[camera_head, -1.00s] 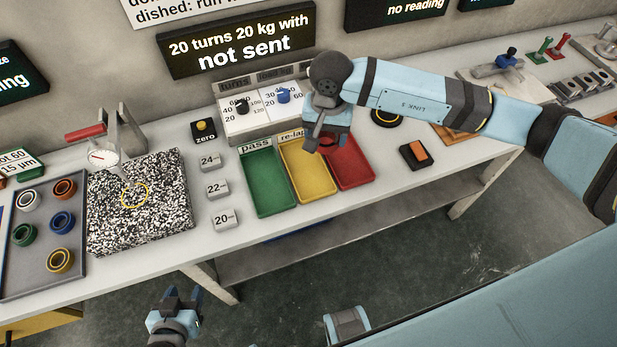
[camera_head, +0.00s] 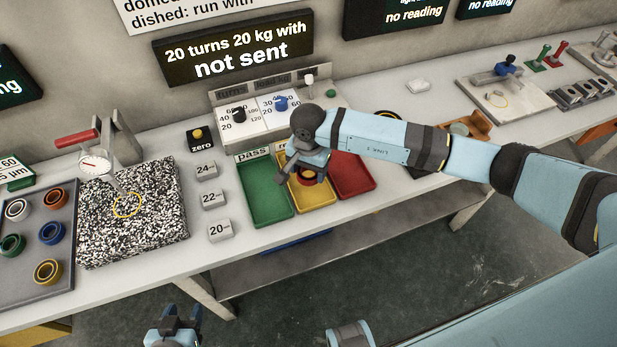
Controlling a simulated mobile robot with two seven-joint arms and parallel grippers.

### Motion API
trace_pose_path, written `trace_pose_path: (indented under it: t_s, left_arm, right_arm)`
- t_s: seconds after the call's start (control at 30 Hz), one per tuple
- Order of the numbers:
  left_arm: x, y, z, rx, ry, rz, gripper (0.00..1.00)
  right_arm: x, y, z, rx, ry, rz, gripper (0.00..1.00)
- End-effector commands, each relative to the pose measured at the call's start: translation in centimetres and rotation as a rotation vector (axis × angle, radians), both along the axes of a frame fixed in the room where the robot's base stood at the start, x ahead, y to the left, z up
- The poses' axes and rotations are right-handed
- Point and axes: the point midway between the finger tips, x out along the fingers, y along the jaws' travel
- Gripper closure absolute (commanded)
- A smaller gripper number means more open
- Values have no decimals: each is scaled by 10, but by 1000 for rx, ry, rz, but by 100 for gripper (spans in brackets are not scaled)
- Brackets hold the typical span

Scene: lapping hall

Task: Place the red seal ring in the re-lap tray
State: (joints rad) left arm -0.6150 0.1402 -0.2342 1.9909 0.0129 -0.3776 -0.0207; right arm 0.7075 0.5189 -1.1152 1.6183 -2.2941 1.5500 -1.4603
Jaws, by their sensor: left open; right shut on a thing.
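The yellow re-lap tray (camera_head: 316,222) lies between the green pass tray (camera_head: 268,203) and a red tray (camera_head: 354,177); its label is mostly hidden by my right gripper. My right gripper (camera_head: 298,177) is over the back half of the yellow tray, pointing down, and is shut on the red seal ring (camera_head: 312,178). The ring is partly hidden by the gripper, and I cannot tell whether it touches the tray floor. My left gripper (camera_head: 184,320) is open and empty, low at the bottom edge, in front of the bench.
A speckled plate (camera_head: 160,224) with a dial gauge (camera_head: 95,163) and a rack of several coloured rings (camera_head: 30,275) stand at left. Weight blocks (camera_head: 214,199) sit left of the green tray. A control box (camera_head: 240,123) stands behind the trays.

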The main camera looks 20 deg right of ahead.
Motion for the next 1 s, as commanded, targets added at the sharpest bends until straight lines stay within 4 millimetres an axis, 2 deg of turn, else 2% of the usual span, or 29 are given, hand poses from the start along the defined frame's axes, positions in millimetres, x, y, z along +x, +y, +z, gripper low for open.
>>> trace_pose_path:
  t_s: [0.17, 0.43, 0.8, 0.83, 0.87, 1.0]
  left_arm:
    - [0, 0, 0, 1, 3, 0, 49]
    - [1, 0, 5, -1, -2, 0, 49]
    - [2, -1, 2, -2, -8, 0, 49]
    - [2, -1, 3, -2, -7, 0, 49]
    - [1, -1, 4, -2, -6, 1, 49]
    - [1, -1, 3, -3, -4, 0, 49]
  right_arm:
    - [0, 0, -11, 1, 0, -2, 60]
    - [0, 0, -47, 1, 1, -1, 60]
    - [1, 0, -53, 0, -1, 0, 60]
    - [0, 0, -52, 0, -1, 0, 31]
    - [0, 0, -51, 1, -1, 0, 25]
    - [0, 0, -51, 1, -1, 0, 25]
